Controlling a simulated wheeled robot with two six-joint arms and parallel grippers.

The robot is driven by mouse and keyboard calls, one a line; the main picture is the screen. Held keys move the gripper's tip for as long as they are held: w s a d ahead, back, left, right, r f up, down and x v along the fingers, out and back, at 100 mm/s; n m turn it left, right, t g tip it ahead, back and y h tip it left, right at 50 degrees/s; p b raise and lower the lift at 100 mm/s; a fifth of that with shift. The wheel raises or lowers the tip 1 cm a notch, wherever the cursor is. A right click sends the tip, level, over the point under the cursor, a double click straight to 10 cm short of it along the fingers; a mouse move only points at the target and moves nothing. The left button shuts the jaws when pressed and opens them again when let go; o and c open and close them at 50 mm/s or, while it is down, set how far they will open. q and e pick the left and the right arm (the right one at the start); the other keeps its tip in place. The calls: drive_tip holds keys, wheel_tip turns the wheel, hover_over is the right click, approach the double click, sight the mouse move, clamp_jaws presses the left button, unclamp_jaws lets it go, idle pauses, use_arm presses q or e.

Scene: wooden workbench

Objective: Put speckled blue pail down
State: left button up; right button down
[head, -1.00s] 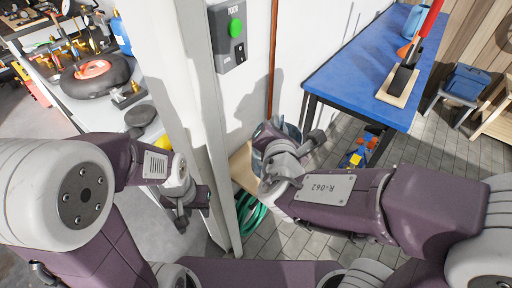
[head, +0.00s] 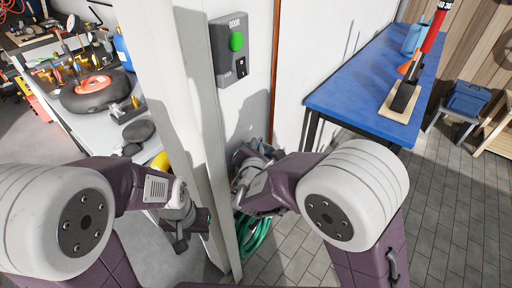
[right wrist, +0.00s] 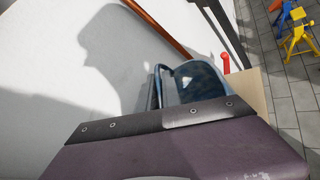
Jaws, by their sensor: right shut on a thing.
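The speckled blue pail (right wrist: 197,80) shows in the right wrist view just beyond my gripper housing, with a thin handle at its left. In the head view only a bluish bit of the pail (head: 240,156) shows by the white wall, mostly hidden by my right gripper. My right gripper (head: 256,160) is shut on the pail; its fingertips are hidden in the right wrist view. My left gripper (head: 182,228) hangs empty left of the white post, and its finger gap is not clear.
A white post (head: 185,110) stands between my arms. A light wooden surface (right wrist: 260,92) lies beside the pail. A green hose (head: 254,236) hangs below my right gripper. A blue-topped table (head: 358,92) stands to the right, and yellow and blue stands (right wrist: 296,28) are on the tiled floor.

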drive_tip(key=c, duration=2)
unclamp_jaws()
drive_tip(key=shift+f, duration=0.1)
drive_tip(key=o, duration=0.5)
drive_tip(key=p+v, duration=0.1)
drive_tip(key=v, duration=1.1)
drive_tip(key=shift+s+d, duration=0.1)
drive_tip(key=shift+d, duration=0.1)
